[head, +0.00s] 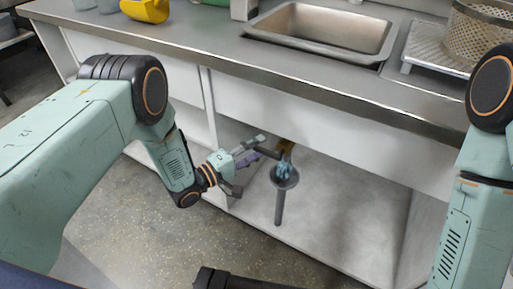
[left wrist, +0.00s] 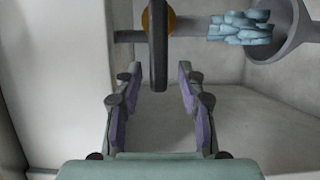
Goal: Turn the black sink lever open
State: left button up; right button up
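The black lever (left wrist: 158,50) hangs upright in the left wrist view, in front of a round brass valve part (left wrist: 171,22) on a grey pipe. In the head view the lever (head: 267,152) shows small under the counter, beside the brass part (head: 287,146). My left gripper (left wrist: 160,80) is open, one finger on each side of the lever's lower end, with a visible gap on both sides. In the head view the left gripper (head: 252,150) reaches into the open space below the sink. My right gripper is not in view.
A grey funnel (left wrist: 290,40) holding light blue pieces (left wrist: 240,28) sits right of the lever, with a pipe (head: 279,208) running down. The counter edge (head: 300,82) overhangs above. A sink (head: 325,28), perforated basket (head: 480,30) and yellow scoop (head: 146,10) are on top.

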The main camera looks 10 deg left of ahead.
pick_arm(q)
jog(key=v, duration=1.1)
jog(key=shift+s+a, duration=0.25)
jog(key=shift+a, duration=0.05)
